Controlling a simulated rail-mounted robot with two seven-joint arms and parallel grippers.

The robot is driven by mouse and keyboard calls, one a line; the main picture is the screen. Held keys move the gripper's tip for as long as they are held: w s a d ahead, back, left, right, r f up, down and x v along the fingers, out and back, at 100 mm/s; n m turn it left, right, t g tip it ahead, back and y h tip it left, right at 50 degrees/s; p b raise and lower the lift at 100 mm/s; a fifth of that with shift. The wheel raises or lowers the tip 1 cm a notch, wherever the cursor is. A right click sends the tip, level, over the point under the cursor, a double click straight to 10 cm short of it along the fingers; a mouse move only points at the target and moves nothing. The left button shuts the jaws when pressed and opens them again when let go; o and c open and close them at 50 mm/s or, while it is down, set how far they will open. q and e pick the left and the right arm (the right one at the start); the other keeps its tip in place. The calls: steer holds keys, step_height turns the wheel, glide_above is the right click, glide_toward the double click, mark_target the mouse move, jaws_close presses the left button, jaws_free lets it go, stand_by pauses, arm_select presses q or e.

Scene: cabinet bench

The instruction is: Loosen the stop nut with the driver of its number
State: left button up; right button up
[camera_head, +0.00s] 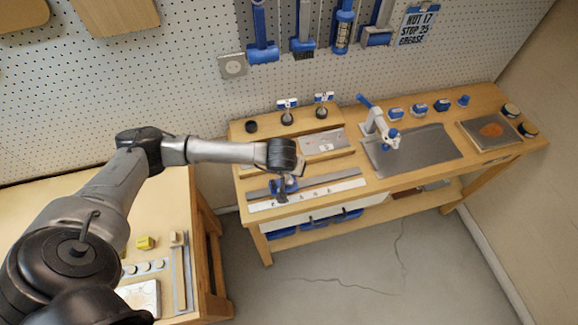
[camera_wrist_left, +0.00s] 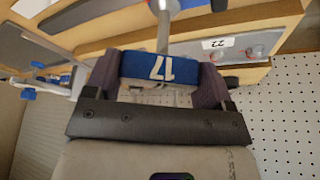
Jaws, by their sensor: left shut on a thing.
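My left gripper (camera_head: 285,183) is over the front left of the wooden bench. In the left wrist view, its dark fingers (camera_wrist_left: 160,88) are shut on the blue handle (camera_wrist_left: 160,67) of a driver marked 17, the number upside down in that picture. Two other drivers with blue and white tops stand at the back left of the bench, one on the left (camera_head: 287,104) and one on the right (camera_head: 324,99). I cannot read their numbers. I cannot make out the stop nut. My right gripper is not in view.
A sign (camera_head: 417,27) on the pegboard reads NUT 17, STOP 25, GREASE. A white and blue fixture (camera_head: 378,120) stands at the grey mat (camera_head: 425,150). A marked pale strip (camera_head: 335,190) lies along the bench front. A second table (camera_head: 60,200) is at the left.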

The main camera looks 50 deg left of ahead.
arm_select(q)
steer(key=shift+n+g+y, duration=0.3)
steer(key=shift+n+y, duration=0.1)
steer(key=shift+n, duration=1)
steer(key=shift+n+y, duration=0.3)
steer(key=shift+n, duration=0.6)
steer(key=shift+n+g, duration=0.3)
steer(key=shift+n, duration=0.2)
steer(key=shift+n+g+y, duration=0.3)
steer(key=shift+n+g, duration=0.3)
steer(key=shift+n, duration=0.8)
steer(key=shift+m, duration=0.5)
steer(key=shift+r, duration=0.3)
